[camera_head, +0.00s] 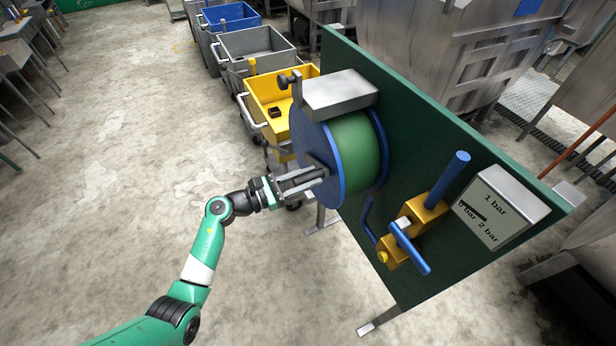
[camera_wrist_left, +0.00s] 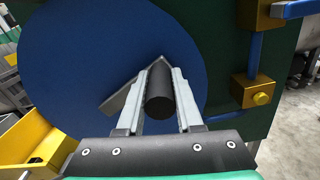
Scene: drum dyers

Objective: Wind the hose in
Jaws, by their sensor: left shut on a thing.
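The hose reel (camera_head: 352,150) is a green drum between blue discs on a dark green upright panel (camera_head: 455,190). The green on the drum looks like the wound hose; single turns cannot be told apart. My left gripper (camera_head: 318,176) is at the front disc, shut on the dark crank handle. In the left wrist view the handle (camera_wrist_left: 159,92) is a black cylinder between the two fingers (camera_wrist_left: 160,95), in front of the blue disc (camera_wrist_left: 90,60). A grey crank arm (camera_wrist_left: 122,102) shows behind it. My right gripper is in neither view.
A yellow valve block (camera_head: 405,235) with blue pipe and blue lever (camera_head: 411,248) is right of the reel. A sign (camera_head: 500,208) reads 1 bar and 2 bar. A grey box (camera_head: 340,92) is above the reel. Yellow (camera_head: 262,98) and grey carts stand behind.

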